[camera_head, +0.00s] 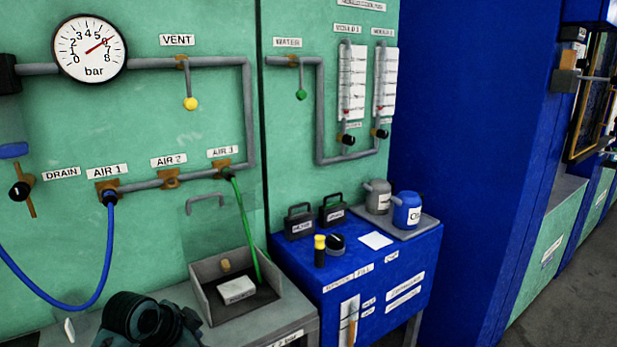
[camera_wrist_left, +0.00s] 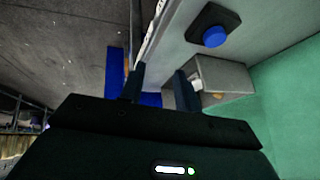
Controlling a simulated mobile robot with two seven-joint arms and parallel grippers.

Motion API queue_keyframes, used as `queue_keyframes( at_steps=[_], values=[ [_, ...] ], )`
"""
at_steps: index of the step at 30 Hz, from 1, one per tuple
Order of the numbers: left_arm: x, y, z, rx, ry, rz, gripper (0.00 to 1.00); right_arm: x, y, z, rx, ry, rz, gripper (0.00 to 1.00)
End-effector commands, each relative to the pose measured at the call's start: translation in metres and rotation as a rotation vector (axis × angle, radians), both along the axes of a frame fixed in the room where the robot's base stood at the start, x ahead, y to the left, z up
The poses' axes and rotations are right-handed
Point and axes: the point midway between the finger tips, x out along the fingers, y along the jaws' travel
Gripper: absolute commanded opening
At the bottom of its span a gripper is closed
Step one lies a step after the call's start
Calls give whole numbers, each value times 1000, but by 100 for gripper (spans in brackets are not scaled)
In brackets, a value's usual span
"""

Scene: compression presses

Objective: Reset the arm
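My left arm shows as a dark rounded part at the bottom left of the head view, in front of the grey bench. Its fingertips cannot be made out there. In the left wrist view my left gripper (camera_wrist_left: 160,86) has its two dark fingers apart, with nothing visible held between them. A blue surface shows behind the fingers. My right arm and gripper are in neither view.
A grey open tray (camera_head: 205,296) on the bench holds a white labelled block (camera_head: 236,289). A blue hose (camera_head: 108,240) hangs from AIR 1, a green hose (camera_head: 245,225) from AIR 3. A blue cabinet (camera_head: 300,275) stands right. A blue button (camera_wrist_left: 214,37) shows.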

Motion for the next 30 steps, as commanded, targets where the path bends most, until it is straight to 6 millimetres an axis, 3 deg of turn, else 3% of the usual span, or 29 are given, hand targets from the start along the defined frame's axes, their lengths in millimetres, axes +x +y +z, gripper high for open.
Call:
queue_keyframes(
  at_steps=[1, 3, 8, 12, 21, 22, 24, 30],
  values=[
    [-28, -7, -22, -10, 38, 36, 33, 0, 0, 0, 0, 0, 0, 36],
    [-64, -12, -44, -22, 80, 102, 33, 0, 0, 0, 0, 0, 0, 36],
    [-146, -18, -75, -47, 167, 268, 33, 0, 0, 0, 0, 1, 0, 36],
    [-201, -17, -83, -60, 218, 403, 33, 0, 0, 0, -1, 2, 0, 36],
    [-287, -6, -76, -69, 291, 639, 33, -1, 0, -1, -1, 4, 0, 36],
    [-294, -4, -74, -68, 296, 662, 33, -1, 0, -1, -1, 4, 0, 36],
    [-278, -10, -83, -98, 243, 634, 33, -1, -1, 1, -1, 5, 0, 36],
    [-253, -27, -100, -186, 111, 580, 33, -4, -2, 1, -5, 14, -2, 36]
  ],
)
